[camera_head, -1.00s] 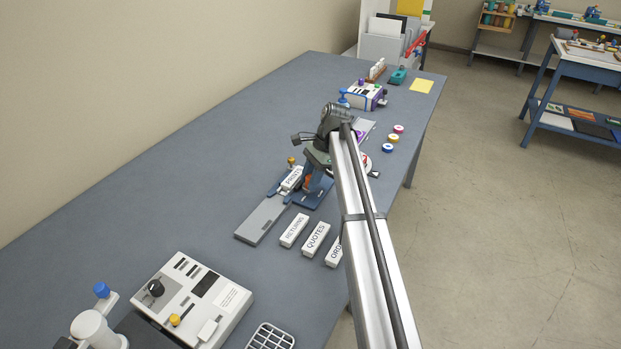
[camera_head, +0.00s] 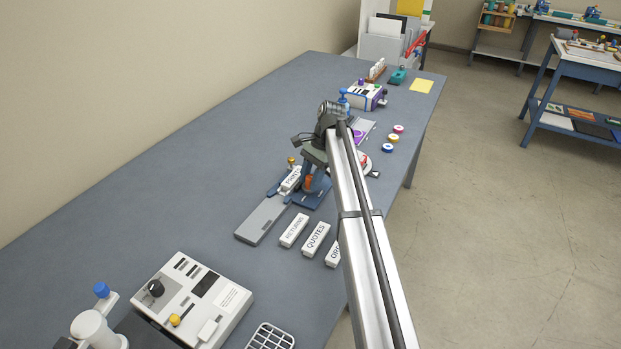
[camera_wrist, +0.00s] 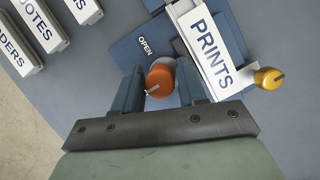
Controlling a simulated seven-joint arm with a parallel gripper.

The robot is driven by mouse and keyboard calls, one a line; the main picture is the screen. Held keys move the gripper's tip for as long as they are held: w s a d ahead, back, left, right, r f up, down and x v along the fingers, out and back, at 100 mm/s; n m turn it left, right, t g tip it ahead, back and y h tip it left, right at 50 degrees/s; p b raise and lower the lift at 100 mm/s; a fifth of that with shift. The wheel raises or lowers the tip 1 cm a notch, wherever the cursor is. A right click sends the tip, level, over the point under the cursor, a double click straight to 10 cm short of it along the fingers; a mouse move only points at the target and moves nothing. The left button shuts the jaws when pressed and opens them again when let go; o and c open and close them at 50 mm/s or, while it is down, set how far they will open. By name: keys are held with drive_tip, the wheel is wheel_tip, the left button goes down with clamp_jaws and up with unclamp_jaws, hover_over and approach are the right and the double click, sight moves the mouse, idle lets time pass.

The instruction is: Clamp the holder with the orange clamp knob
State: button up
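The orange clamp knob (camera_wrist: 160,80) has a pale pointer mark on it. It sits between the two blue fingers of my gripper (camera_wrist: 160,86) in the wrist view. The fingers are apart on either side of it, with a narrow gap showing on the right; contact on the left cannot be told. In the head view the knob shows as a small orange patch (camera_head: 309,182), partly hidden by the gripper. The holder's blue base (camera_wrist: 130,54) carries the label OPEN beside the knob. The white PRINTS block (camera_wrist: 211,50) lies on the holder, right of the knob.
A small yellow knob (camera_wrist: 268,78) stands right of the PRINTS block. Loose white blocks, RETURNS (camera_head: 294,230) and QUOTES (camera_head: 316,239) among them, lie in front of the holder. A grey-white machine (camera_head: 193,298) stands at the near left. The left tabletop is clear.

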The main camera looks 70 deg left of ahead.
drive_tip(key=o, duration=0.3)
drive_tip(key=v, duration=1.4)
drive_tip(key=shift+f, duration=0.1)
